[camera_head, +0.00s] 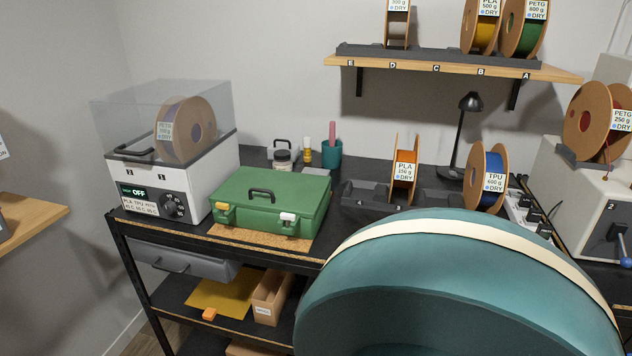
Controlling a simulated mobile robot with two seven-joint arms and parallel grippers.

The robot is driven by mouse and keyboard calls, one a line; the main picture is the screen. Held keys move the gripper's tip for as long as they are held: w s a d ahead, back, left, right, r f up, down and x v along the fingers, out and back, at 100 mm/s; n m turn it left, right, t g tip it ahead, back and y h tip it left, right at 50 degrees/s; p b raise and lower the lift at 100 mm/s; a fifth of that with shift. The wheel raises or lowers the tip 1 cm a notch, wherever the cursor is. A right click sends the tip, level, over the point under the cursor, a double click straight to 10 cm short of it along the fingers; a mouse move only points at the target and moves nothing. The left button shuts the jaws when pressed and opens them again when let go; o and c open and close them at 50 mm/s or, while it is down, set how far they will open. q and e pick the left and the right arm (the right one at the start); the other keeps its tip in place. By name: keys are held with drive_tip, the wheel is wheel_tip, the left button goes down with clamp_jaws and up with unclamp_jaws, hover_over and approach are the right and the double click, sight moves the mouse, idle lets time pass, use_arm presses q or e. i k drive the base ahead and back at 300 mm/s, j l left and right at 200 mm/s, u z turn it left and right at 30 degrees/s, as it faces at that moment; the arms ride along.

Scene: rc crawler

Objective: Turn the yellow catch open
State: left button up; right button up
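A closed green case (270,194) with a dark handle on its lid sits on the black workbench, on a cork-like mat (258,236). The yellow catch (222,210) is on the front face of the case, near its left end. A white catch (288,217) is on the same face, toward the right end. Both catches are too small to tell their exact position. Neither of my grippers shows in the head view.
A white dryer box (150,165) with a clear lid and a spool stands left of the case. A large teal rounded chair back (450,275) blocks the lower right. Spool holders (375,197) stand right of the case. A drawer (185,262) hangs under the bench.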

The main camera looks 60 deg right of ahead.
sight(223, 207)
drive_tip(key=z, duration=1.75)
